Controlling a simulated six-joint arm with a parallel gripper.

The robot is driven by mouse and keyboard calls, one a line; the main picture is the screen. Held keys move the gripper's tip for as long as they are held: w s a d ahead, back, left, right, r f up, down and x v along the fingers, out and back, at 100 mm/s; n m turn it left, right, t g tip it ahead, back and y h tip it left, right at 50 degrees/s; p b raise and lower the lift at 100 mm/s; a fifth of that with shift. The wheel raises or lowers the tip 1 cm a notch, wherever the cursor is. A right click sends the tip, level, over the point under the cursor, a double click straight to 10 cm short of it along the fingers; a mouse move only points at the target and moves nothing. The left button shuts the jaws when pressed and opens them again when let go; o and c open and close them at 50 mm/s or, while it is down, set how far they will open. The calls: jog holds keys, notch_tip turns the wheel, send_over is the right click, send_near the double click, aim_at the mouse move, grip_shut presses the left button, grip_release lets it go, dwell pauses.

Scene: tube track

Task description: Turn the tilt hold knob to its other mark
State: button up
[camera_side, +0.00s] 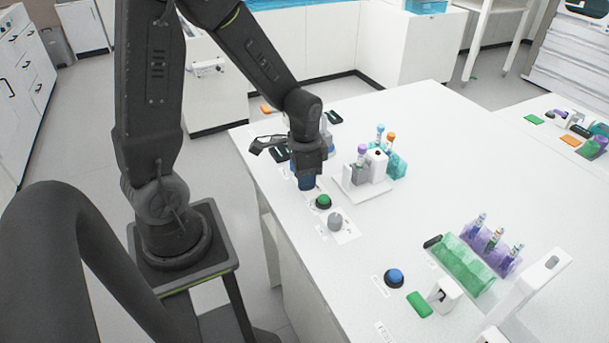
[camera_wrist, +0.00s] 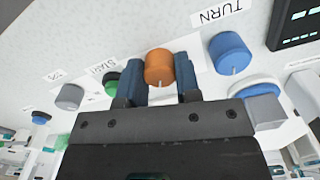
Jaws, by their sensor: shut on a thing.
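My gripper (camera_side: 306,184) points straight down at the front left of the white bench in the side view. In the wrist view my gripper (camera_wrist: 160,80) has its two dark blue fingers on either side of an orange round knob (camera_wrist: 159,64), shut on it. The knob sits on the bench panel, and its label cannot be read. My gripper hides the knob in the side view. A blue knob (camera_wrist: 229,53) with a white pointer line stands beside it, near a label reading TURN (camera_wrist: 217,13).
A green button (camera_side: 323,202) and a grey knob (camera_side: 335,221) are close to my gripper. A tube holder (camera_side: 355,187) with capped tubes stands to its right. A blue button (camera_side: 394,277) and a green rack (camera_side: 462,262) are farther right. The bench middle is clear.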

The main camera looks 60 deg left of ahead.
jog(key=shift+m, duration=1.1)
jog(key=o, duration=0.9)
jog(key=shift+r, duration=0.1)
notch_tip(320, 180, up, 14)
jog(key=shift+f, duration=0.15)
